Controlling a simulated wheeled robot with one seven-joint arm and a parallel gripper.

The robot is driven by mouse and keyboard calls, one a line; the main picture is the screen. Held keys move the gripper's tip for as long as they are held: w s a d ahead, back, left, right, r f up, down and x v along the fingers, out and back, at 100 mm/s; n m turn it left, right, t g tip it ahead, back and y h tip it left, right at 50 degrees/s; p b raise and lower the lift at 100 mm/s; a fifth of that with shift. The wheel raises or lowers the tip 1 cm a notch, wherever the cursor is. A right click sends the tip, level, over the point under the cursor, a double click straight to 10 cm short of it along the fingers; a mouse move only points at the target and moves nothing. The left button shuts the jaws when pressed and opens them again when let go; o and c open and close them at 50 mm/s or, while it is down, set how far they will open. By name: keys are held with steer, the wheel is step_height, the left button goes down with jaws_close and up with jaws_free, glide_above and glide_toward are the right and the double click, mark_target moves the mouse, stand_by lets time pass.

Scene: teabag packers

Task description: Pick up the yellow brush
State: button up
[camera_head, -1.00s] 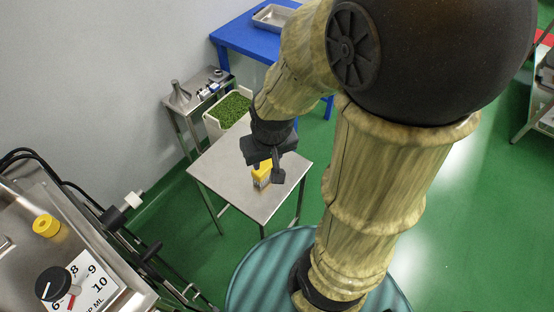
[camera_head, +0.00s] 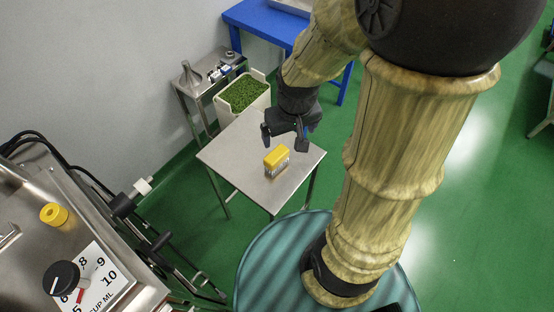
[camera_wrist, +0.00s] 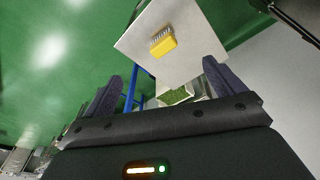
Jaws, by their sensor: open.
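The yellow brush (camera_head: 276,158) lies on a small steel table (camera_head: 236,160), its yellow block on top and pale bristles along its side. My gripper (camera_head: 284,141) is open and empty, above the table and a little behind the brush in the head view. In the wrist view the brush (camera_wrist: 163,42) shows beyond and between the two fingers (camera_wrist: 160,82), apart from them. The table (camera_wrist: 190,55) also shows there, with the brush near its upper left part.
A white bin of green leaves (camera_head: 243,92) stands behind the table. A steel stand (camera_head: 205,82) with a funnel and small items is beside it. A blue table (camera_head: 262,24) is farther back. A steel machine (camera_head: 60,235) with a dial fills the lower left.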

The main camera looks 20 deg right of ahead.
mark_target(277, 154)
steer(key=w+f+n+b, duration=0.1)
steer(key=w+f, duration=0.3)
steer(key=w+f+n+g+b, duration=0.1)
steer(key=w+f+n+b, duration=0.1)
steer(key=w+f, duration=0.2)
steer(key=w+f+n+g+b, duration=0.1)
steer(key=w+f+n+b, duration=0.1)
steer(key=w+f, duration=0.2)
steer(key=shift+d+f, duration=0.25)
steer(key=shift+d, duration=0.15)
steer(key=shift+s+r, duration=0.15)
step_height(277, 154, down, 12)
steer(key=shift+f+b, duration=0.15)
steer(key=shift+b, duration=0.25)
steer(key=f, duration=0.5)
steer(key=shift+a, duration=0.35)
steer(key=shift+d+f, duration=0.1)
